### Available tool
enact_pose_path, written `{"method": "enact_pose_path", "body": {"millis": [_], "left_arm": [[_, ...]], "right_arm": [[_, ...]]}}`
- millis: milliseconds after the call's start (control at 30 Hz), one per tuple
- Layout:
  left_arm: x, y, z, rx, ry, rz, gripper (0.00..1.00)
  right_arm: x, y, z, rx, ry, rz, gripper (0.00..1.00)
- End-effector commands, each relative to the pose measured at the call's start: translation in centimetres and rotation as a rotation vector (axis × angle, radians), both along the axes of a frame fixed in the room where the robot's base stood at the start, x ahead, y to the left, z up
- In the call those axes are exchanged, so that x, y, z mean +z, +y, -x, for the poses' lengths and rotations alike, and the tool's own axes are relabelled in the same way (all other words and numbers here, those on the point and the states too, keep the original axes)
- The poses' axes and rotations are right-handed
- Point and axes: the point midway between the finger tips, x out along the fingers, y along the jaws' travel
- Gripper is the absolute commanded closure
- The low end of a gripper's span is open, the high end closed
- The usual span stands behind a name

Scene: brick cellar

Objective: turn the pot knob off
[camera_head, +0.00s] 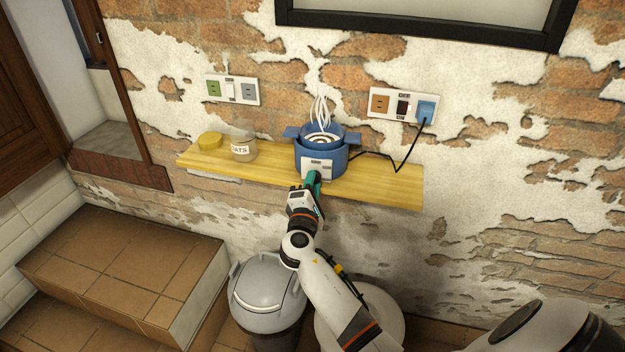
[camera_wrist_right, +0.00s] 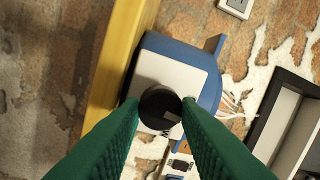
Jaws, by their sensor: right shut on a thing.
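The blue pot (camera_head: 309,158) stands on a wooden shelf (camera_head: 385,190) against the brick wall, with white steam-like strands rising from it. A white panel (camera_head: 317,164) is on its front. In the right wrist view, the pot (camera_wrist_right: 210,92) shows its white panel (camera_wrist_right: 178,74) with a black round knob (camera_wrist_right: 160,104). My right gripper (camera_head: 313,180) is at the pot's front. In the wrist view its green fingers (camera_wrist_right: 160,110) are on both sides of the knob, shut on it. The knob is hidden by the gripper in the head view. My left gripper is not in view.
A jar labelled OATS (camera_head: 243,148) and a yellow lid-like object (camera_head: 210,140) stand left of the pot. A black cord runs from the pot to the blue plug (camera_head: 426,110) in the right socket plate. A grey bin (camera_head: 266,285) and tiled steps (camera_head: 120,270) are below.

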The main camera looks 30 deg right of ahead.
Motion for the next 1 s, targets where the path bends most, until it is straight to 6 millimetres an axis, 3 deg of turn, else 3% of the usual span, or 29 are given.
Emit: {"method": "enact_pose_path", "body": {"millis": [300, 867, 900, 1000], "left_arm": [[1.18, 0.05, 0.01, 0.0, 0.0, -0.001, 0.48], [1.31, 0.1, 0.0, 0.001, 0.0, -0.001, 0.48], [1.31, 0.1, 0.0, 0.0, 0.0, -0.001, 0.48], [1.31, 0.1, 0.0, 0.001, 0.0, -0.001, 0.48]], "right_arm": [[0.13, -0.01, 0.0, 0.0, 0.091, 0.093, 0.94], [0.01, -0.03, 0.01, 0.0, 0.113, 0.114, 0.94], [0.01, -0.03, 0.01, 0.0, 0.113, 0.114, 0.68], [0.0, -0.02, 0.02, 0.0, 0.112, 0.113, 0.51]]}}
